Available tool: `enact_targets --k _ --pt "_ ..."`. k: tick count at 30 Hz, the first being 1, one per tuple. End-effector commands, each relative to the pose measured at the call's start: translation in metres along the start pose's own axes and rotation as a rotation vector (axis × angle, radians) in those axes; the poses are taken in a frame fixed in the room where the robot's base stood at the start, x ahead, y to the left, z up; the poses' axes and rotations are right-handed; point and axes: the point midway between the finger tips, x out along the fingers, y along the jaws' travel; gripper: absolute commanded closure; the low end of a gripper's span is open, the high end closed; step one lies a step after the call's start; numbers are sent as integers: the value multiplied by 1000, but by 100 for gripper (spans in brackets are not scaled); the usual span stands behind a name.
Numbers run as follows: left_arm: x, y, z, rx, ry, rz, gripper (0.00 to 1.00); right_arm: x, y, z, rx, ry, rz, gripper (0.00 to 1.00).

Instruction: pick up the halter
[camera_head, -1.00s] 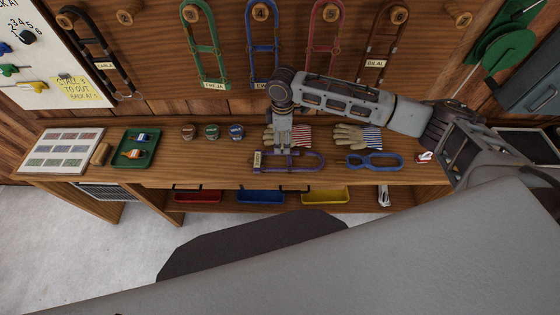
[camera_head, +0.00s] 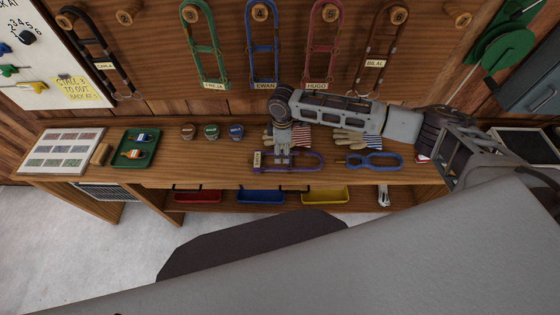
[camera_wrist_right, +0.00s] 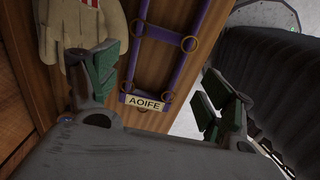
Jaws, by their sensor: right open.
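A purple halter (camera_head: 308,154) with a name tag lies flat on the wooden bench. In the right wrist view the purple halter (camera_wrist_right: 183,43) shows brass-coloured rings, and its tag reads AOIFE. My right gripper (camera_head: 283,162) is over the tag end of the halter and hides part of it. In the right wrist view my right gripper (camera_wrist_right: 163,90) is open, with the tag end seen between its green-padded fingers. Nothing is held. My left gripper does not show.
Striped work gloves (camera_head: 350,137) lie behind the halter, and a blue looped tool (camera_head: 375,160) lies to its right. Tins (camera_head: 211,132) and a green tray (camera_head: 135,148) stand left. Other halters (camera_head: 204,50) hang on wall pegs. Coloured bins (camera_head: 260,197) sit below the bench.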

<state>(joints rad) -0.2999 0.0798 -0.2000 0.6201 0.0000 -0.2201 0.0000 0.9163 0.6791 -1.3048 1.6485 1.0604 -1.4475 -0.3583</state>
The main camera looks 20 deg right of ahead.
Motion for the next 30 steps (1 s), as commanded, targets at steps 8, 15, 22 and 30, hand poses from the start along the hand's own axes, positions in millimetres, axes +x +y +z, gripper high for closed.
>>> enact_targets --k 8,15,22,30 --pt "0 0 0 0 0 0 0 23 0 0 1 0 0 19" --pt "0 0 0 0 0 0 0 24 0 0 1 0 0 19" --pt "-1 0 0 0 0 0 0 28 0 0 0 -1 -1 19" --pt "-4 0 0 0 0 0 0 52 2 -2 1 -1 0 19"
